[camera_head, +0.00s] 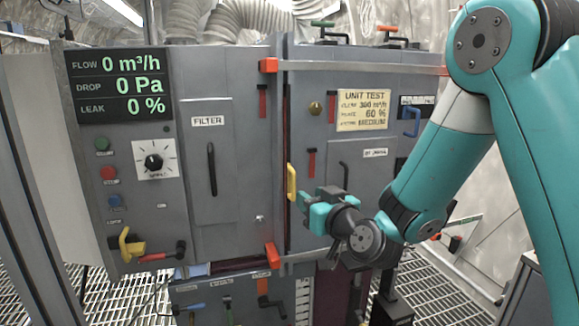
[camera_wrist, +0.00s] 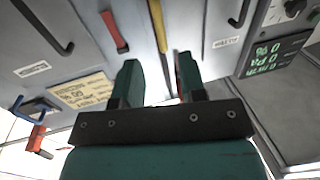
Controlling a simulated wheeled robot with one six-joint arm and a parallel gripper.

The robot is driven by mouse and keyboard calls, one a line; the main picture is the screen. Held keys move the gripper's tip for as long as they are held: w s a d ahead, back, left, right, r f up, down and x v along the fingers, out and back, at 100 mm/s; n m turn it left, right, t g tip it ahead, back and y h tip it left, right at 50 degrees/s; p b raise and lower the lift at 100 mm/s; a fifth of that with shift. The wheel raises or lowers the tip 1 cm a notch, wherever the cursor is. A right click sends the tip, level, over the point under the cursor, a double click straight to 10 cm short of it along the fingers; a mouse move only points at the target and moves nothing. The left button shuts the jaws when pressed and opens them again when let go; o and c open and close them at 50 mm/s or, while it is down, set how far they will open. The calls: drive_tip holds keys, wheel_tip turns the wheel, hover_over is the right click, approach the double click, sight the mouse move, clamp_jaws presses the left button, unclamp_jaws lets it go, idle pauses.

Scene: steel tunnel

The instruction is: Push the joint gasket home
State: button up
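The joint is the narrow vertical seam (camera_head: 286,120) between the left filter housing and the right housing. A thin dark-red strip shows low in it in the head view, perhaps the gasket; I cannot tell how deep it sits. A yellow bar-shaped part (camera_head: 291,182) stands at the seam and also shows in the wrist view (camera_wrist: 157,25). My gripper (camera_head: 318,207) is in front of the right housing, just right of the seam. In the wrist view its two teal fingers (camera_wrist: 160,82) are apart with nothing held between them. They point toward the seam, and the yellow part lies beyond the fingertips.
The filter door has a black handle (camera_head: 211,168). Orange clamps (camera_head: 268,65) stick out at the seam's top and bottom. A red lever (camera_head: 312,162), a black handle (camera_head: 343,172) and a blue handle (camera_head: 411,122) are on the right housing. The display (camera_head: 117,85) reads flow 0, drop 0, leak 0%.

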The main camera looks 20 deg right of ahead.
sight(294, 184)
drive_tip(key=w+p, duration=0.2)
drive_tip(key=w, duration=0.1)
drive_tip(key=w+a+p, duration=0.1)
drive_tip(key=w+p, duration=0.1)
drive_tip(key=p, duration=0.1)
drive_tip(key=w+p, duration=0.3)
drive_tip(key=shift+w+a+r, duration=0.3)
drive_tip(key=shift+a, duration=0.1)
drive_tip(key=shift+w+a+f+p, duration=0.1)
drive_tip(key=shift+w+f+p, duration=0.15)
drive_tip(key=shift+w+p, duration=0.4)
